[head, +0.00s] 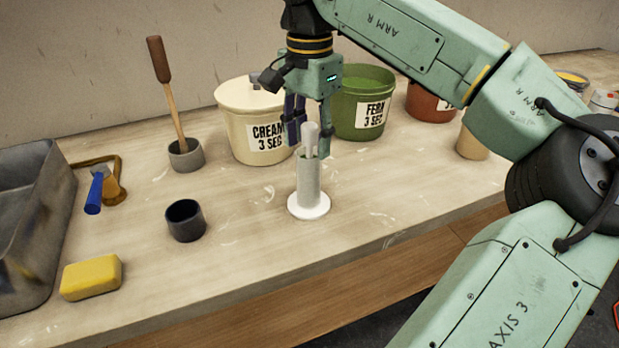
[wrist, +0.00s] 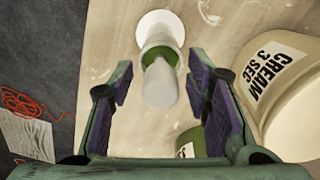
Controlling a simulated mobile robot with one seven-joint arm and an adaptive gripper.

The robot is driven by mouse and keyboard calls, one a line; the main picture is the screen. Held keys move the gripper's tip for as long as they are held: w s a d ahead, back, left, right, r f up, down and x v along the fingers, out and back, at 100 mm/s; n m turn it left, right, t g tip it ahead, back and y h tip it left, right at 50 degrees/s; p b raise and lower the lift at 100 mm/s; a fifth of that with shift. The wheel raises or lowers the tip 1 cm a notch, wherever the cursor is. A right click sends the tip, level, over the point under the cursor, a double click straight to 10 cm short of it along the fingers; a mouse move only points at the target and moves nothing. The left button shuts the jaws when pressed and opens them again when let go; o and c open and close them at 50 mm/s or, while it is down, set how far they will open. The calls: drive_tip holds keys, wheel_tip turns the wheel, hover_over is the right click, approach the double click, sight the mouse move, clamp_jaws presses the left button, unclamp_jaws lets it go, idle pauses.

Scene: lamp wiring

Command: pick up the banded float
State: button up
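A pale float (head: 311,138) stands upright in a grey-white cylinder (head: 309,182) on a round white base. Its rounded top sticks out above the rim. In the wrist view the float (wrist: 160,84) is seen from above, with green showing around it inside the cylinder's mouth (wrist: 161,50); I cannot tell whether that green is a band or liquid. My gripper (head: 309,128) points down over the cylinder. Its fingers (wrist: 166,95) are open, with the float top lying between them in the picture and gaps on both sides. No contact shows.
A cream bucket (head: 245,115) and a green bucket (head: 362,105) stand close behind. A dark cup (head: 186,221), yellow sponge (head: 91,277), grey pot with a brush (head: 186,156) and metal tray (head: 30,220) are left. The bench front is clear near the cylinder.

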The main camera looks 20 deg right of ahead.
clamp_jaws()
idle(0.3)
idle(0.3)
